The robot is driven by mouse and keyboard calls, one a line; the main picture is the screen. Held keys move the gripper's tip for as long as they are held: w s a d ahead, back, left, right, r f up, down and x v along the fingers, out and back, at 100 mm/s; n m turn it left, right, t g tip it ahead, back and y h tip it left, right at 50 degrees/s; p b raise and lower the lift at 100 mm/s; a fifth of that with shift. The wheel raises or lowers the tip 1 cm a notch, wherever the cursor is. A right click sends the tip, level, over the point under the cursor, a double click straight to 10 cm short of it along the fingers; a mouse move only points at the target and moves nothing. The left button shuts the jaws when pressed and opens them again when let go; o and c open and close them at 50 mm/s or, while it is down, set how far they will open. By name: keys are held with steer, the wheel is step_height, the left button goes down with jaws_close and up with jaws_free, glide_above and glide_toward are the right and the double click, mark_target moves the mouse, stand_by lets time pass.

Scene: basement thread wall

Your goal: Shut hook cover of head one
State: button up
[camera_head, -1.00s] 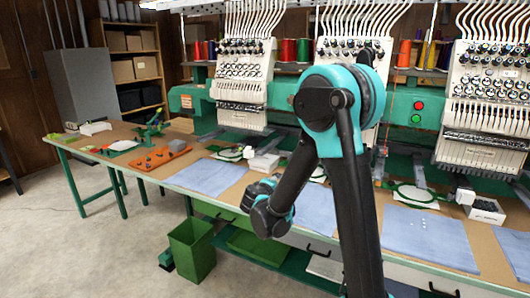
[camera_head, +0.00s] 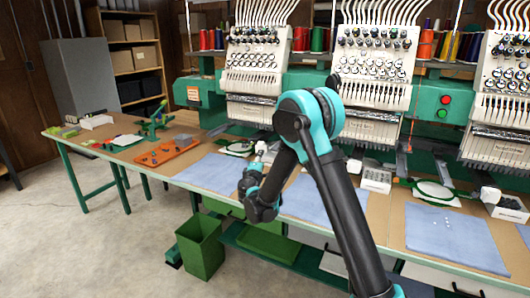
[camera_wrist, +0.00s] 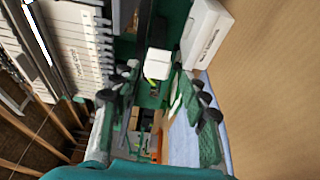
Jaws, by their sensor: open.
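Head one (camera_head: 258,58), the leftmost embroidery head, stands at the back of the table with its needle bar row above the sewing area. A small white block (camera_head: 262,148) sits below it, beside a round hoop (camera_head: 238,148); I cannot tell for sure that this block is the hook cover. In the wrist view a white block (camera_wrist: 157,63) with a bit of yellow-green under it lies ahead, roughly between the fingers. My gripper (camera_wrist: 156,100) is open and empty, apart from the block. In the head view my gripper (camera_head: 256,168) is in front of head one, over the table.
A white box (camera_wrist: 207,35) with printing lies near the block in the wrist view. Blue cloths (camera_head: 212,173) lie along the table front. An orange tray (camera_head: 165,151) is left. More heads (camera_head: 372,70) stand to the right. A green bin (camera_head: 200,240) stands on the floor.

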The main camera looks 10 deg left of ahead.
mark_target(262, 147)
steer(key=w, duration=0.9)
steer(key=shift+w+d, duration=0.2)
steer(key=shift+d, duration=0.05)
jaws_close()
